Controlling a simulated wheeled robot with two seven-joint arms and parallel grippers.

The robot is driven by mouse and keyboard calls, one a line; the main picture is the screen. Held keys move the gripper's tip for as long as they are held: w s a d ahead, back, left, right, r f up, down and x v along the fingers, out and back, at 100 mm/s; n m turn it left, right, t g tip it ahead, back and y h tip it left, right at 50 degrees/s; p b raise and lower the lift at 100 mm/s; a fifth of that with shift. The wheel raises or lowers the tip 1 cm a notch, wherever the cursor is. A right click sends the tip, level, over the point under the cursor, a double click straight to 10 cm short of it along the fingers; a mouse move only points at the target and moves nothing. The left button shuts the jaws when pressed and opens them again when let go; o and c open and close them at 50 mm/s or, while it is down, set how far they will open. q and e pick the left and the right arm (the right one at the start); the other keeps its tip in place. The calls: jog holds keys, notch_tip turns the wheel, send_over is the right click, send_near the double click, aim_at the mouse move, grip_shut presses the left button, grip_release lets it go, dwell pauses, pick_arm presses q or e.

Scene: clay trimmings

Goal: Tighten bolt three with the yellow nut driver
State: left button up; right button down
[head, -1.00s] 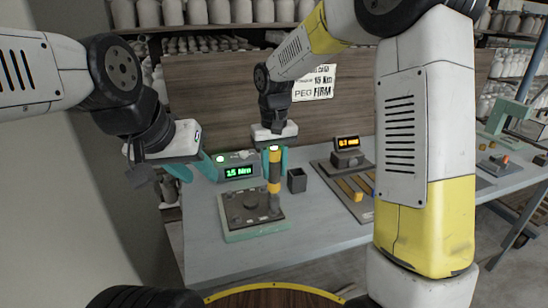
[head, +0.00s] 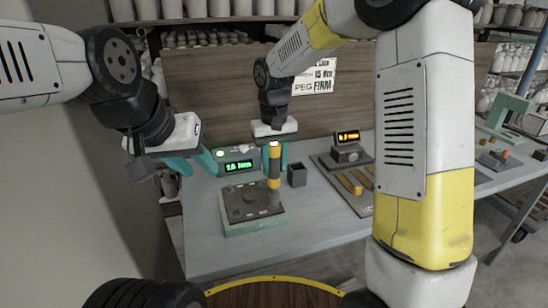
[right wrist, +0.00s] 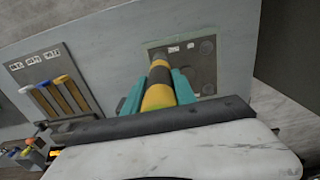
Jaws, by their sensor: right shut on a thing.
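The yellow nut driver (head: 274,181), with yellow and dark bands, stands upright in my right gripper (head: 273,160). In the right wrist view the teal fingers close on both sides of the driver (right wrist: 160,85). Its lower end is over the right part of the dark plate (head: 240,203) on a green base. Whether it sits on a bolt, and on which one, I cannot tell. Several round bolt-like shapes show on the plate, small and blurred. My left gripper (head: 193,165) is open and empty, left of the plate, near a green-lit readout (head: 239,166) with hard-to-read digits.
A small dark open box (head: 297,175) stands right of the driver. Beyond it lies a tool board (head: 335,180) with coloured-handled tools, and an orange-lit display (head: 347,137). A wooden panel with a sign (head: 315,77) stands behind. The front left of the table is clear.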

jog(key=shift+f, duration=1)
dwell(1.8)
jog(key=shift+s+f, duration=0.2)
jog(key=shift+f, duration=0.1)
dwell(1.6)
